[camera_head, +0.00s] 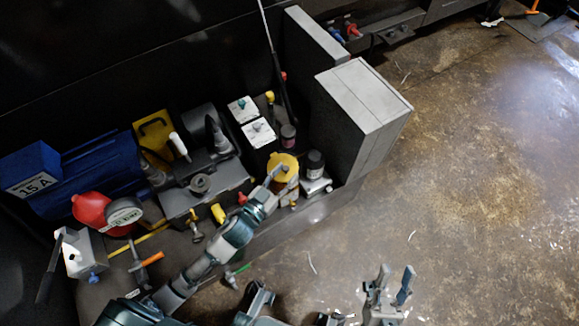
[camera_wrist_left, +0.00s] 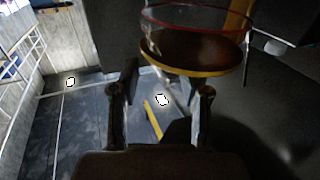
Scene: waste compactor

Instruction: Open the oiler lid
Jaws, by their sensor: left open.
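The oiler's round yellow lid (camera_head: 283,164) sits near the middle of the head view and looks level. In the left wrist view, a clear bowl with a red ring and a yellow-rimmed dark disc (camera_wrist_left: 195,52), apparently the oiler, is at the top, above and between the fingers. My left gripper (camera_head: 275,181) is at the near edge of the lid and partly covers it. It is open, its fingers (camera_wrist_left: 160,85) spread with nothing gripped between them; contact with the lid cannot be told. My right gripper (camera_head: 392,287) is open and empty, low over the floor, away from the oiler.
A dark-capped bottle (camera_head: 315,163) stands right beside the oiler, with a tall grey box (camera_head: 362,110) behind it. Pump parts (camera_head: 200,184) and a blue motor (camera_head: 90,172) lie to the left.

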